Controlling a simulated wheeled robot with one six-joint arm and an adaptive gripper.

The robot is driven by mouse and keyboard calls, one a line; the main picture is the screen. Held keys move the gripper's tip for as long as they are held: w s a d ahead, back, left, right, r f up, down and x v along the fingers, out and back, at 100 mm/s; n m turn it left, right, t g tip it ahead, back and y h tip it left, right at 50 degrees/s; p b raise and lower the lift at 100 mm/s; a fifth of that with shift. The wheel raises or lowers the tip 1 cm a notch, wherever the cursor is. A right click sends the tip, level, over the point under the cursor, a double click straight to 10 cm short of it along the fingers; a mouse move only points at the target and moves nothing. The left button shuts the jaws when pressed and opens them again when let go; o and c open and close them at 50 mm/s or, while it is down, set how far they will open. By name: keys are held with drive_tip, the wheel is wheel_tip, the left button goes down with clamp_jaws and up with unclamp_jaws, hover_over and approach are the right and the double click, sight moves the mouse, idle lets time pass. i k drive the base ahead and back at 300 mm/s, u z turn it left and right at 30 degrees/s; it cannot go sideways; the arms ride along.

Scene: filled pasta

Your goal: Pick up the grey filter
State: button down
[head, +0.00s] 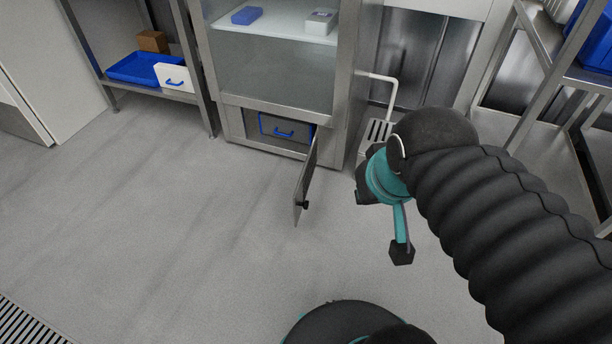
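A dark grey box-like piece with a blue handle and blue edging, seemingly the grey filter (285,128), sits inside the low compartment of the steel cabinet. Its lower right side is close to the compartment's frame, and its depth is hidden. The small compartment door (306,182) stands swung open toward me, with a black knob near its free edge. My gripper (384,220), teal and black, is to the right of the door, in front of the cabinet. Its two black fingertips appear apart, with nothing seen between them.
The steel cabinet (270,105) has a glass-fronted upper part with a blue box (247,15) and a white box (320,22). A left rack holds a blue tray (137,67), a brown box (153,41) and a white blue-handled piece (176,76). The left floor is clear.

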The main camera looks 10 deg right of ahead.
sight(297, 131)
drive_tip(key=u, duration=0.65)
drive_tip(key=i, duration=0.85)
drive_tip(key=u, duration=0.6)
drive_tip(key=i, duration=0.5)
drive_tip(key=z, duration=0.15)
